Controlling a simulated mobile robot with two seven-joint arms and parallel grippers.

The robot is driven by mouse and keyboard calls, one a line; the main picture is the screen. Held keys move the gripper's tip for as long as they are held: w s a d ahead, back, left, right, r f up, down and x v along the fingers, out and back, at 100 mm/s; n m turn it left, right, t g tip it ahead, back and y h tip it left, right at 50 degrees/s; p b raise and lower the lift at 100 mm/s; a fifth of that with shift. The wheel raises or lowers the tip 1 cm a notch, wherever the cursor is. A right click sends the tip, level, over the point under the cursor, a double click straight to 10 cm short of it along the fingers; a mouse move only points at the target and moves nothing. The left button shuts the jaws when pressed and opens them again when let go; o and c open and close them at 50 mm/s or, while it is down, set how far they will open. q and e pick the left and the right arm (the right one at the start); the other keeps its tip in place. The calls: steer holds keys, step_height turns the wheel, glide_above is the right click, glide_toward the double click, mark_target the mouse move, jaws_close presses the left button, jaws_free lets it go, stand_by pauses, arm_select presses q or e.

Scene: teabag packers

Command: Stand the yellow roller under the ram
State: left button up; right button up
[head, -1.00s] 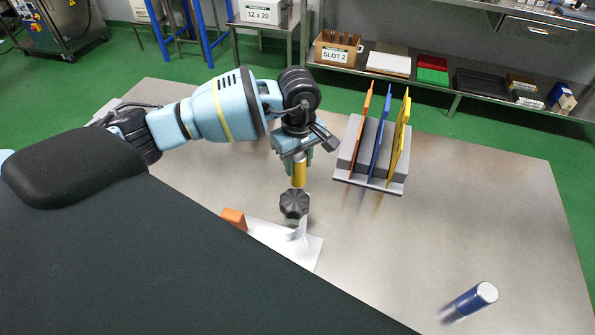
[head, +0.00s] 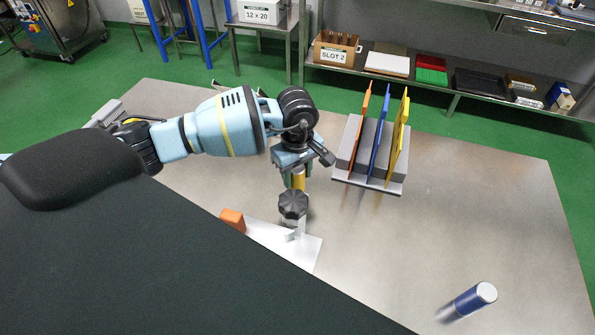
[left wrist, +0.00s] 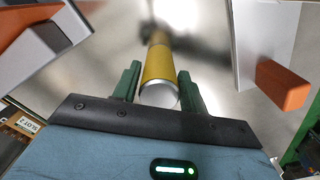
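The yellow roller (head: 299,181) is in my left gripper (head: 297,170), near the table's middle. In the left wrist view the roller (left wrist: 158,66) lies between the two green fingers (left wrist: 158,88), its silver end facing the camera. In the head view the roller is upright or nearly so, just behind the black knob (head: 293,204) of the press. The knob hides the roller's lower end. The press has a white base (head: 305,250) and an orange block (head: 232,220). The ram's underside is hidden. My right gripper is not in view.
A grey rack (head: 341,178) with orange, blue and yellow panels stands close right of my left gripper. A blue roller with a white end (head: 470,301) is at the front right. The steel table (head: 490,200) is clear between them. My dark body covers the lower left.

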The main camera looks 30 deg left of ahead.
arm_select(q)
steer(key=shift+o, duration=1.2)
steer(key=shift+r, duration=0.2)
step_height(320, 180, up, 11)
steer(key=shift+r, duration=0.5)
steer(key=shift+o, duration=0.3)
